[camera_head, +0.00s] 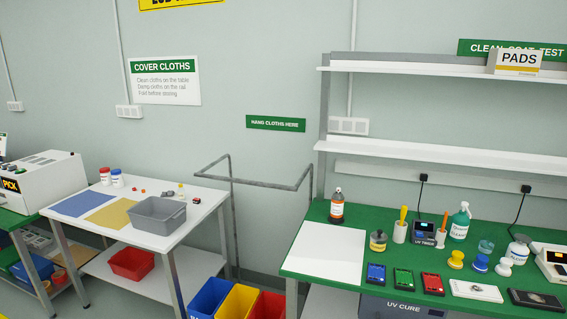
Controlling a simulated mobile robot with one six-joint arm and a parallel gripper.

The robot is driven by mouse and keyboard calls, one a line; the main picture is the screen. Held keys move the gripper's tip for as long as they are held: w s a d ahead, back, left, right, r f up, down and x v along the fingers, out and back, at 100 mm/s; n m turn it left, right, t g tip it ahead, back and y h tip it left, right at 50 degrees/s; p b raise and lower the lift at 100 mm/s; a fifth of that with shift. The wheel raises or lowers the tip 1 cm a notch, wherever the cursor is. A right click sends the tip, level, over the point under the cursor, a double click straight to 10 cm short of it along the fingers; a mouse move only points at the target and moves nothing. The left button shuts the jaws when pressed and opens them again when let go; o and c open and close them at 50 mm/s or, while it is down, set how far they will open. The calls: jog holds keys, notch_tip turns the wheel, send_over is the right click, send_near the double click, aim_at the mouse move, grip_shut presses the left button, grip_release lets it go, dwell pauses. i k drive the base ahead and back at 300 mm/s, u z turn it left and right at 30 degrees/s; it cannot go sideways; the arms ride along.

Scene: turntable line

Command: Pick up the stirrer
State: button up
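I cannot tell for certain which thing is the stirrer. A tool with a thick yellow handle (403,212) stands upright in a white cup (399,234) on the green bench (320,275) at the right. A thin orange stick (445,220) stands, slightly tilted, in a small pale holder (441,240) right of the UV timer (424,229). The lower ends of both are hidden in their holders. My gripper is not in view.
Several phones lie in front. A white sheet (327,252) lies bare at left. A low shelf (430,156) hangs above.

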aim_at(443, 228)
jog(key=u, duration=0.05)
jog(key=k, duration=1.35)
jog(key=z, duration=0.2)
jog(key=i, duration=0.5)
jog(key=z, duration=0.7)
jog(key=i, duration=1.8)
jog(key=u, duration=0.2)
